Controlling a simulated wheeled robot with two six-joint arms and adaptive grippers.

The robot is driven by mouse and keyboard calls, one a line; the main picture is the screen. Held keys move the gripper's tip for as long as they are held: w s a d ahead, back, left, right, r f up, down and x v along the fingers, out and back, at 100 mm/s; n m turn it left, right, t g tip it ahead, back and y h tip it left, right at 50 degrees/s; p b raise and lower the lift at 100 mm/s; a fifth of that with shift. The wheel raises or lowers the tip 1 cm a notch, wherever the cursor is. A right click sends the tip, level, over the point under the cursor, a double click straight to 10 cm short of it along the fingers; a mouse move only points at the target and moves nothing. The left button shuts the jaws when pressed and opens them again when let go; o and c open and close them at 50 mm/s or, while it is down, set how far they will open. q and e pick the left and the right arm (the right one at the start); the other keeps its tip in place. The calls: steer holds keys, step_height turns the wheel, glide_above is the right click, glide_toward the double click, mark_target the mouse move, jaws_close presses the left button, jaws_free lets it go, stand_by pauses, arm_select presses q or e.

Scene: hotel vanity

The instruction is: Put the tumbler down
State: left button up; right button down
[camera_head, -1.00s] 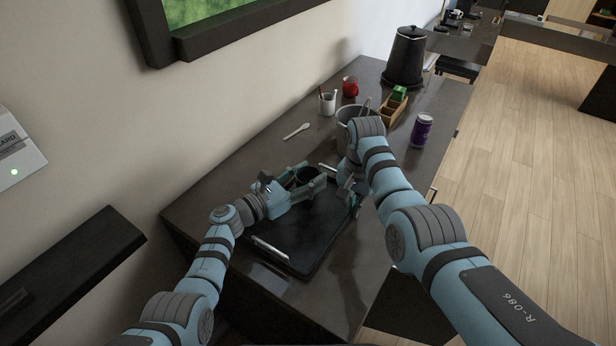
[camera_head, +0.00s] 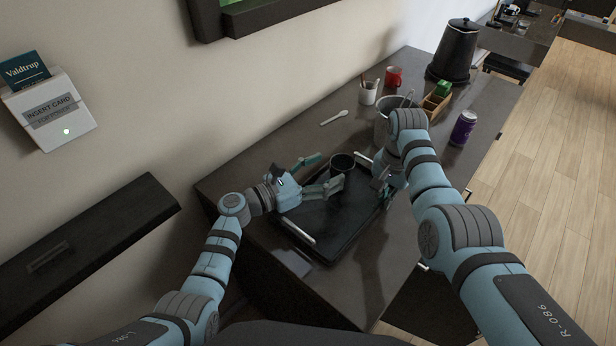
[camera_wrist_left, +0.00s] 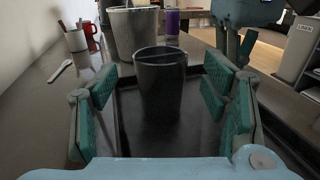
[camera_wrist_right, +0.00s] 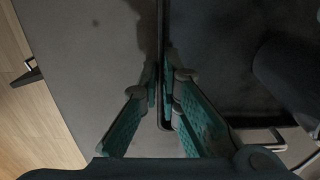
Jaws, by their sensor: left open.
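The dark tumbler (camera_head: 343,164) stands upright on the black tray (camera_head: 318,238), near the tray's far end. In the left wrist view the tumbler (camera_wrist_left: 160,88) is centred between my fingers and clear of them on both sides. My left gripper (camera_head: 328,172) is open, its fingers pointing at the tumbler, which stands at or just past the fingertips. My right gripper (camera_head: 383,186) points down at the tray's right side. In the right wrist view the tray's rim (camera_wrist_right: 161,40) runs between its fingers; whether they press on it is unclear.
Behind the tray stand a metal bucket (camera_head: 384,128), a white cup with sticks (camera_head: 368,93), a red mug (camera_head: 394,77), a wooden box (camera_head: 436,105), a purple can (camera_head: 463,128) and a black bin (camera_head: 455,50). A white spoon (camera_head: 334,118) lies near the wall.

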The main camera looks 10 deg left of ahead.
arm_select(q)
steer(key=v, duration=0.6)
steer(key=shift+s+a, duration=0.2)
steer(key=shift+a, duration=0.05)
arm_select(e)
steer(key=c, duration=1.7)
jaws_free()
steer(key=shift+r, duration=0.1)
